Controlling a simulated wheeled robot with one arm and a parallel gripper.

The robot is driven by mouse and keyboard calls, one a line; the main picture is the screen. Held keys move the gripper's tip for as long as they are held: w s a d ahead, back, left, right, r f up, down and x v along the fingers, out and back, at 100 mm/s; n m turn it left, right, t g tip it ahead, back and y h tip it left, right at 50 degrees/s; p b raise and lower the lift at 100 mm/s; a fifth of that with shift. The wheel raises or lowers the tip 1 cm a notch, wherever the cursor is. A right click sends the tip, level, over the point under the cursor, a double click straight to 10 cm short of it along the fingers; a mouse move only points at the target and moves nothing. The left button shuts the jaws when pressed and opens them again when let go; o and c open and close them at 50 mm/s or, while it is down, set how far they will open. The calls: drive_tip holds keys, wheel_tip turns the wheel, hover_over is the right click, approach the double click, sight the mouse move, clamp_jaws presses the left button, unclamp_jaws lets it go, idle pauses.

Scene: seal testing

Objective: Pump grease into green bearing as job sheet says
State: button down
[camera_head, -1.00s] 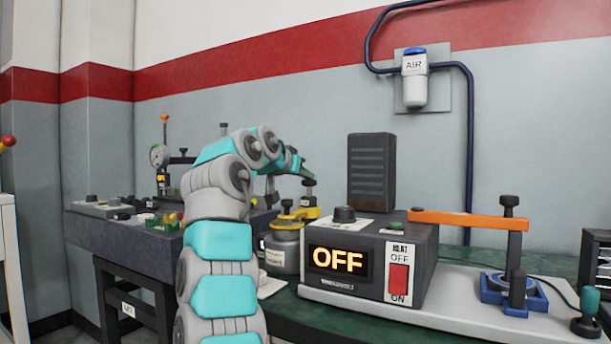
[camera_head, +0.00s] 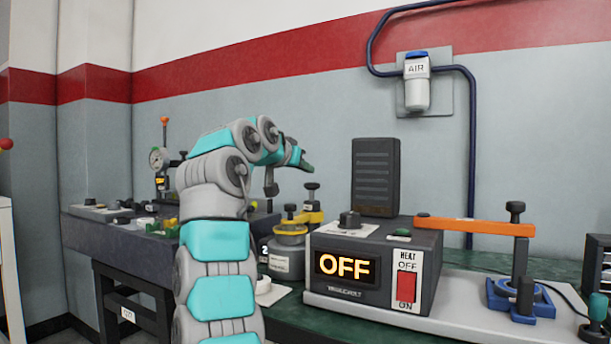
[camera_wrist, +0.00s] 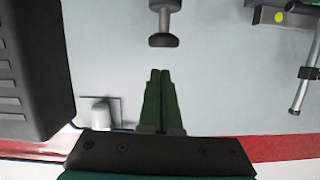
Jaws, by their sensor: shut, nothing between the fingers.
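My gripper (camera_head: 308,166) is shut and empty, in the air above a black knob (camera_head: 313,187) on a stem with a yellow bracket (camera_head: 313,216). In the wrist view its dark green fingers (camera_wrist: 160,75) are together, with a dark round knob (camera_wrist: 163,40) just beyond their tips, apart from them. A grey pot (camera_head: 286,261) with a yellow top and a black knob stands below, marked 2. Small green and yellow pieces (camera_head: 166,226) lie on the dark block at left; I cannot tell whether one is the green bearing. No job sheet is readable.
The heater box (camera_head: 345,267) reads OFF, with a red switch (camera_head: 407,287). A dark upright box (camera_head: 375,177) stands behind it. An orange bar (camera_head: 475,226) reaches right to a black post. A dial gauge (camera_head: 158,160) stands at left. The AIR unit (camera_head: 416,85) hangs on the wall.

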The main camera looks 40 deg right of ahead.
drive_tip(key=v, duration=0.8)
idle(0.6)
drive_tip(key=shift+w+a+r+n+h+p, duration=0.15)
drive_tip(key=shift+w+a+r+n+h, duration=0.1)
drive_tip(key=shift+r, duration=0.25)
drive_tip(key=shift+w+a+r+n+h+p, duration=0.15)
drive_tip(key=shift+a+r+n, duration=0.1)
drive_tip(key=shift+r, duration=0.2)
idle(0.3)
